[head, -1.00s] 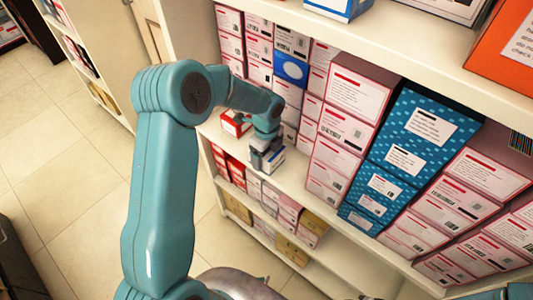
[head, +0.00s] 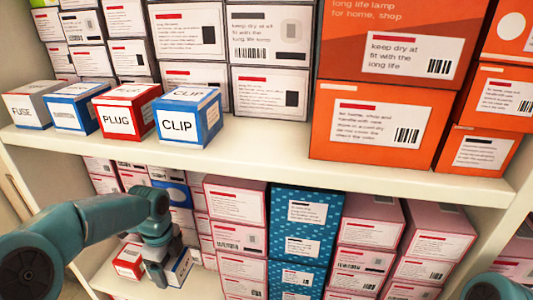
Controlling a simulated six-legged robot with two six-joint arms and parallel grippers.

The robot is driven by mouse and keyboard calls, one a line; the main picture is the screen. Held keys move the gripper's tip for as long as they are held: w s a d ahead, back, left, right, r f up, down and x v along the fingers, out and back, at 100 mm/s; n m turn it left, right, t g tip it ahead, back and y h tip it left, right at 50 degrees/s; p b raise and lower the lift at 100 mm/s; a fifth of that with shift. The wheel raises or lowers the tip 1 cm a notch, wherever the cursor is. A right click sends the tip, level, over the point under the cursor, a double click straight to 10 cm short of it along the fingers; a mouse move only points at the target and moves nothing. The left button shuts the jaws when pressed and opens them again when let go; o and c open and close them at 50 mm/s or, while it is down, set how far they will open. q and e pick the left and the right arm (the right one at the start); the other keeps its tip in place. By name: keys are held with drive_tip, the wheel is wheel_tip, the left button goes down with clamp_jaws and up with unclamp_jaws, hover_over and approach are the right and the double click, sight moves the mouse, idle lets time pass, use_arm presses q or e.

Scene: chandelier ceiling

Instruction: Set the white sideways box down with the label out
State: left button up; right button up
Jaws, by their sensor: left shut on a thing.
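My left gripper (head: 163,262) reaches down from its teal arm to the lower shelf. It is shut on a small white-and-blue box (head: 181,268), which shows partly beside the jaws. The box is at the level of the shelf board; I cannot tell whether it touches it. A pale face with blue edging shows, but the gripper covers part of it and its lettering is too small to read. A red box with a white label (head: 127,262) stands just left of the gripper. My right gripper is not in view.
On the upper shelf (head: 270,148) stand a grey FUSE box (head: 27,107), a blue box (head: 68,112), a red PLUG box (head: 124,112) and a blue CLIP box (head: 187,117). Stacks of pink boxes (head: 238,205) and teal boxes (head: 301,215) stand right of the gripper. Large orange boxes (head: 370,125) stand above.

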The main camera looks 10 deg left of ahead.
use_arm(q)
drive_tip(key=s+d+n, duration=0.1)
drive_tip(key=d+n, duration=0.4)
drive_tip(key=n, duration=0.4)
drive_tip(key=s+d+f+n, duration=0.1)
drive_tip(key=d+n, duration=0.4)
drive_tip(key=n, duration=0.5)
drive_tip(key=shift+s+d, duration=0.2)
drive_tip(key=shift+s, duration=0.45)
drive_tip(key=shift+f, duration=0.15)
